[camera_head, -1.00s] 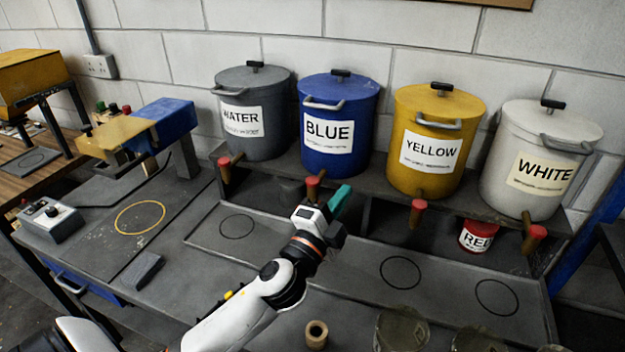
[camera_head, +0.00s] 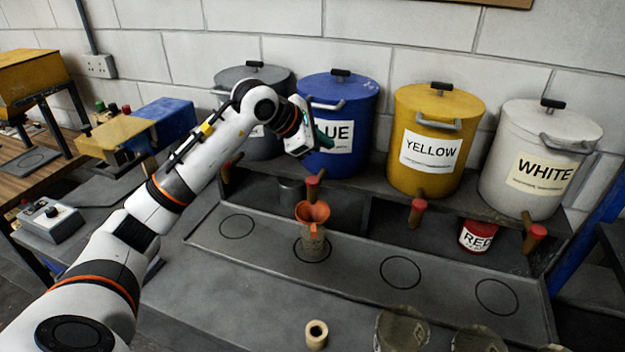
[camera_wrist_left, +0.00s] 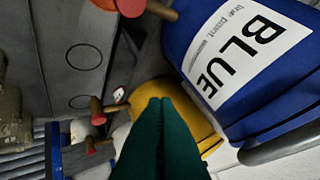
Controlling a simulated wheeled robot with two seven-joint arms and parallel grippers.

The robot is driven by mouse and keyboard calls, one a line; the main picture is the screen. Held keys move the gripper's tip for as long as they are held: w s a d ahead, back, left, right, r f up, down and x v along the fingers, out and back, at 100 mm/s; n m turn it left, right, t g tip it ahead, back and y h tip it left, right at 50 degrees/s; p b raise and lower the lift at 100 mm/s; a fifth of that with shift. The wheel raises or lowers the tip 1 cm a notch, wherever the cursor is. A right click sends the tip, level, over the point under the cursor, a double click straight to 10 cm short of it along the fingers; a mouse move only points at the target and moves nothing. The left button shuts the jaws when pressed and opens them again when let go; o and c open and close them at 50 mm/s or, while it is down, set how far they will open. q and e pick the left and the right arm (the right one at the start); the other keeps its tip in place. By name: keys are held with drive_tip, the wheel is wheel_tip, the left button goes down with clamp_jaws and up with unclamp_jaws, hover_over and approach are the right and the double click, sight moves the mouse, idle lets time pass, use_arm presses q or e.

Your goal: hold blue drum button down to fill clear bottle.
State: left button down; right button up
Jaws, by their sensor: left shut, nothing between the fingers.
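The blue drum (camera_head: 337,105) stands on the shelf, its label partly covered by my left arm. Its tap has a red button (camera_head: 312,182) on top, also at the top of the left wrist view (camera_wrist_left: 131,6). Below the tap, a see-through greyish bottle (camera_head: 313,246) stands on a ring mark with an orange funnel (camera_head: 312,213) in its mouth. Its fill level cannot be told. My left gripper (camera_head: 324,138) is in front of the blue drum's label, above the button and apart from it. Its green fingers (camera_wrist_left: 161,100) are closed together and empty. My right gripper is not in view.
Water (camera_head: 262,150), yellow (camera_head: 437,105) and white (camera_head: 538,155) drums share the shelf, each with a red-topped tap. A red tin (camera_head: 478,236) sits under the shelf. Cups (camera_head: 402,328) and a small roll (camera_head: 316,335) stand at the front. The right-hand ring marks are empty.

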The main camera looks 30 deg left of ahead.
sight(309, 182)
use_arm(q)
drive_tip(key=a, duration=0.1)
drive_tip(key=a+y, duration=0.1)
drive_tip(key=a, duration=0.1)
drive_tip(key=shift+s+a+r+y, duration=0.2)
drive_tip(key=shift+a+r+y, duration=0.1)
drive_tip(key=shift+r, duration=0.1)
drive_tip(key=shift+f, duration=0.15)
wheel_tip(309, 182, down, 8)
drive_tip(key=b, duration=0.6)
drive_tip(key=shift+f, duration=0.3)
drive_tip(key=shift+d, duration=0.1)
idle(0.8)
drive_tip(key=shift+b, duration=0.3)
drive_tip(key=shift+f+b, duration=0.4)
